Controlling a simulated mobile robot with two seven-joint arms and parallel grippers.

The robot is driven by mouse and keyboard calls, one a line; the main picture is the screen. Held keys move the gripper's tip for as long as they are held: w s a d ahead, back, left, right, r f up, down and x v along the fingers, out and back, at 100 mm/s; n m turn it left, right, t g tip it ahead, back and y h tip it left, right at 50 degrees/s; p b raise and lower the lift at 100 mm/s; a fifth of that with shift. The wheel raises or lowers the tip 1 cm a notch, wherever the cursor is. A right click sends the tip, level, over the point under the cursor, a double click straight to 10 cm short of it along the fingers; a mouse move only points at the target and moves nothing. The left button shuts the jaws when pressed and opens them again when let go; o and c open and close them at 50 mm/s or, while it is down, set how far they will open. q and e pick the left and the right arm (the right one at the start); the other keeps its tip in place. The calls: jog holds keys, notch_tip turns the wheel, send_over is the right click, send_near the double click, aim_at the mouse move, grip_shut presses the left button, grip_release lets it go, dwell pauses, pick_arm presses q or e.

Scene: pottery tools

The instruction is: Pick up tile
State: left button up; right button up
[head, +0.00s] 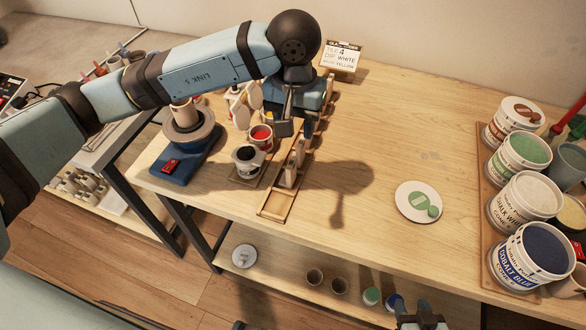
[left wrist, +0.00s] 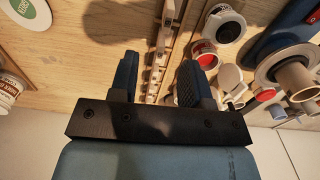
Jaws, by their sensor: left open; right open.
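A narrow wooden rack (head: 275,205) with several small upright tiles (head: 293,165) stands near the table's middle. It also shows in the left wrist view (left wrist: 163,48), running between my fingers. My left gripper (head: 285,127) points down over the rack and hides part of its far end. In the left wrist view its two blue fingers (left wrist: 157,78) are apart, with nothing seen held between them. My right gripper (head: 422,318) is at the bottom edge, away from the rack, and only partly in view.
A sign (head: 343,57) stands behind the rack. A red glaze cup (head: 261,137) and a dark one (head: 248,160) stand left of it, near a blue wheel (head: 186,150). A round white disc (head: 418,201) lies right. Glaze tubs (head: 530,255) line the right side.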

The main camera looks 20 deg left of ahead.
aim_at(291, 162)
pick_arm(q)
jog(key=f, duration=0.5)
jog(key=f+p, duration=0.1)
jog(key=f, duration=0.2)
jog(key=shift+w+a+f, duration=0.1)
jog(key=shift+a, duration=0.2)
jog(key=f, duration=0.1)
jog(key=f+p, duration=0.1)
jog(key=f, duration=0.3)
jog(key=shift+a, duration=0.25)
jog(key=shift+w+f, duration=0.1)
jog(key=shift+f, duration=0.05)
grip_shut()
